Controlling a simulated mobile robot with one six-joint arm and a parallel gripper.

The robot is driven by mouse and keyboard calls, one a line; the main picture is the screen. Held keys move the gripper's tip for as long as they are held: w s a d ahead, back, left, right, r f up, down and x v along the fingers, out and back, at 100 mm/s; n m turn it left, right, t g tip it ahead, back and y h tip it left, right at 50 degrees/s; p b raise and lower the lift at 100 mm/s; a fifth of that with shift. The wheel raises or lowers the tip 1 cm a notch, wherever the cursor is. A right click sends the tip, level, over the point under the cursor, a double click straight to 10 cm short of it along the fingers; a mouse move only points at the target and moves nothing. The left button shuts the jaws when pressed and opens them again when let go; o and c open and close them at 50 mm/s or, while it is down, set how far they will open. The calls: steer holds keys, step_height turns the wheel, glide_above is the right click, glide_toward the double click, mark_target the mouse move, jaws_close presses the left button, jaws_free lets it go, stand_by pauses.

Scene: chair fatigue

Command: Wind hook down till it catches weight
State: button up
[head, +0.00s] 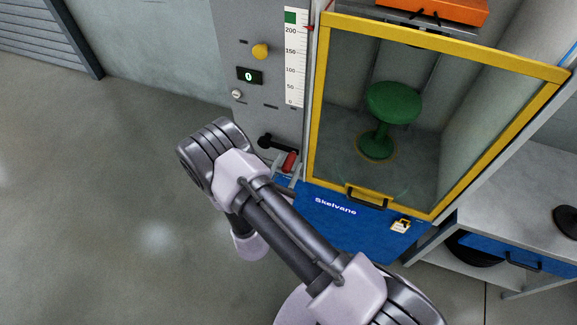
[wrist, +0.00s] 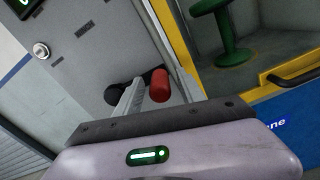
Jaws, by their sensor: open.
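A crank on the grey machine panel has a black arm (head: 270,143) and a red handle (head: 290,162). My gripper (head: 287,176) is at the handle, partly hidden by my own arm. In the wrist view the red handle (wrist: 159,86) stands between the two open fingers, and the black crank arm (wrist: 122,92) lies behind the left finger. I cannot tell whether a finger touches the handle. An orange block (head: 445,10), possibly the weight, is at the top of the machine, cut by the picture edge. Dark parts (head: 425,16) show below it; I cannot make out a hook.
A green stool (head: 392,103) stands behind the yellow-framed door (head: 313,110), which looks closed. The panel carries a yellow knob (head: 261,51), a display reading 0 (head: 249,76) and a scale (head: 295,60). A shelf unit (head: 520,175) stands right. Floor at left is clear.

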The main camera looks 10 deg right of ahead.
steer(key=shift+w+d, duration=0.25)
steer(key=shift+w, duration=0.05)
jaws_close()
stand_by(1.2)
steer(key=shift+r, duration=0.15)
